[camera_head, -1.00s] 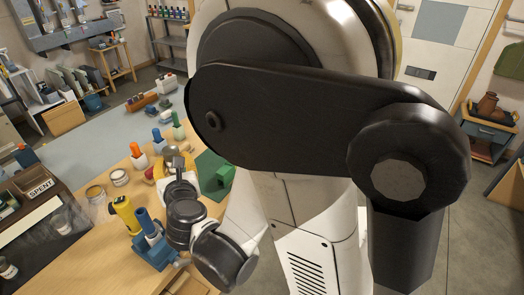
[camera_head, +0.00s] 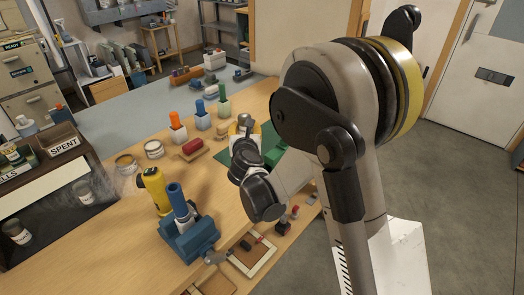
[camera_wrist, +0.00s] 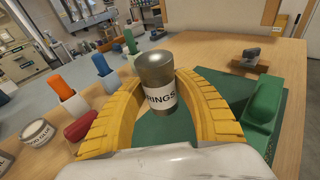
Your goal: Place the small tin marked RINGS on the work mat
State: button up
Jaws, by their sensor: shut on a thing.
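The small tin marked RINGS (camera_wrist: 158,84) is a grey metal tin with a white label. It stands between the two yellow fingers of my gripper (camera_wrist: 160,105) in the wrist view, and the gripper is shut on it. The green work mat (camera_wrist: 160,130) lies below the tin; I cannot tell whether the tin touches it. In the head view the mat (camera_head: 268,134) is partly hidden by my arm, and my gripper (camera_head: 243,127) is over its left part.
A green block-like object (camera_wrist: 264,103) lies on the mat's right part. Left of the mat are a red object (camera_wrist: 83,126), a jar (camera_wrist: 37,134) and bottles with orange (camera_wrist: 60,87) and blue (camera_wrist: 101,64) tops. A blue vise (camera_head: 188,238) stands at the bench front.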

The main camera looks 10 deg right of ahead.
notch_tip(320, 180, down, 10)
jog(key=b, duration=0.4)
jog(key=shift+r, duration=0.35)
jog(key=o, duration=1.2)
jog(key=shift+o, duration=0.2)
